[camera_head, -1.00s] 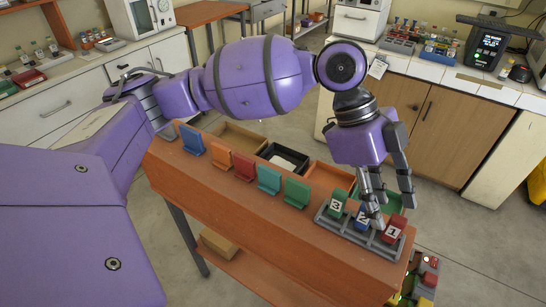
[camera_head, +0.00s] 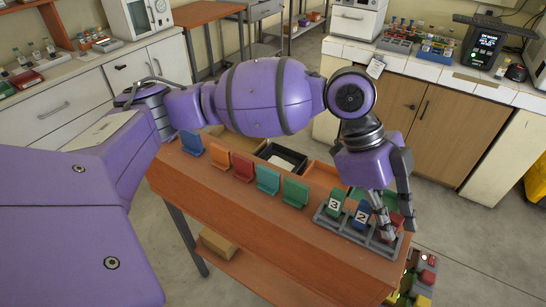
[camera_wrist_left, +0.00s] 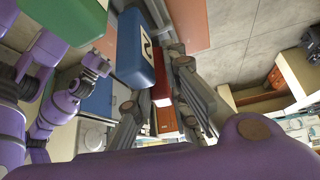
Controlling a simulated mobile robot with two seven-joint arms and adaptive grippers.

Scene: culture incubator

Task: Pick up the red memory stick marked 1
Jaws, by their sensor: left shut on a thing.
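The red memory stick marked 1 (camera_head: 397,219) stands at the right end of a grey rack (camera_head: 340,228) on the orange-brown table. My left gripper (camera_head: 396,229) reaches down over it from above, with its fingers shut on the stick. In the left wrist view the red stick (camera_wrist_left: 161,92) shows between the fingers (camera_wrist_left: 158,82). Its number is hidden behind a finger in the head view. The stick seems still at rack level. My right gripper is not in view.
The blue stick marked 2 (camera_head: 361,214) stands close beside the held one, with the green stick marked 3 (camera_head: 335,204) further left. Several coloured holders (camera_head: 243,168) line the table to the left. Open trays (camera_head: 322,172) lie behind.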

